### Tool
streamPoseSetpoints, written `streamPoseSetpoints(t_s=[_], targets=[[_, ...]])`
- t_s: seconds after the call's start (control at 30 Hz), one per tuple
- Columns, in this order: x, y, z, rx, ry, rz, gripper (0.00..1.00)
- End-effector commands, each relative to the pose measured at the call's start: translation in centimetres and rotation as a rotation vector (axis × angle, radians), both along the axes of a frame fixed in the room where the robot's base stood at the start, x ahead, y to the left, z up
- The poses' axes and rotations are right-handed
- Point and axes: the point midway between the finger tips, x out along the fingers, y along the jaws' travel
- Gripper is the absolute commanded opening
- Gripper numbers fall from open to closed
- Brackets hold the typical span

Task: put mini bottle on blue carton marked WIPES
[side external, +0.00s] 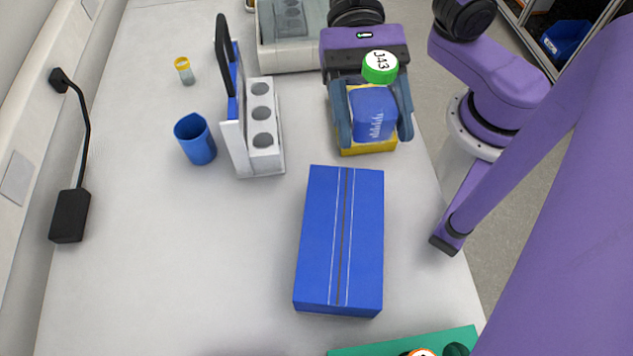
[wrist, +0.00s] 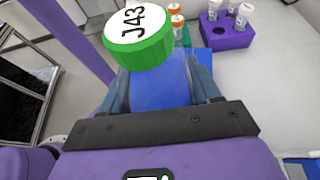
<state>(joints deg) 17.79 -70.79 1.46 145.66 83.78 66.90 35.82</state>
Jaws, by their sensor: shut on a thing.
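The mini bottle has a blue body (side external: 374,112) with pale marks and a green cap (side external: 380,67) whose white top reads J43. My gripper (side external: 376,120) is shut on the body, one finger on each side, with the cap above the fingers. In the wrist view the green cap (wrist: 138,38) and blue body (wrist: 160,85) show between the fingers (wrist: 160,92). The bottle looks roughly upright. A blue carton (side external: 325,235) with a dark stripe and white lines lies flat in front of the gripper, apart from it. I cannot read WIPES on it.
A yellow block (side external: 368,148) shows just below the bottle; I cannot tell whether they touch. A white holder (side external: 262,160) and blue cup (side external: 196,140) stand left. The table left of the carton is clear.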

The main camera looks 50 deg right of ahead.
Motion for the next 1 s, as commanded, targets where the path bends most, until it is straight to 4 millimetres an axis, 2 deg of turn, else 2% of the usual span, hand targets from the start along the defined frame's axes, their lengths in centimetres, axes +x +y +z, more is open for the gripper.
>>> streamPoseSetpoints(t_s=[0.17,0.5,0.87,1.0], targets=[[1.0,2.2,-1.2,-0.002,0.0,0.001,0.22],[2.4,4.9,-4.9,-0.002,0.002,0.001,0.22],[3.0,6.3,-6.7,-0.001,0.001,0.002,0.22],[3.2,6.6,-8.3,-0.002,0.003,0.001,0.22]])
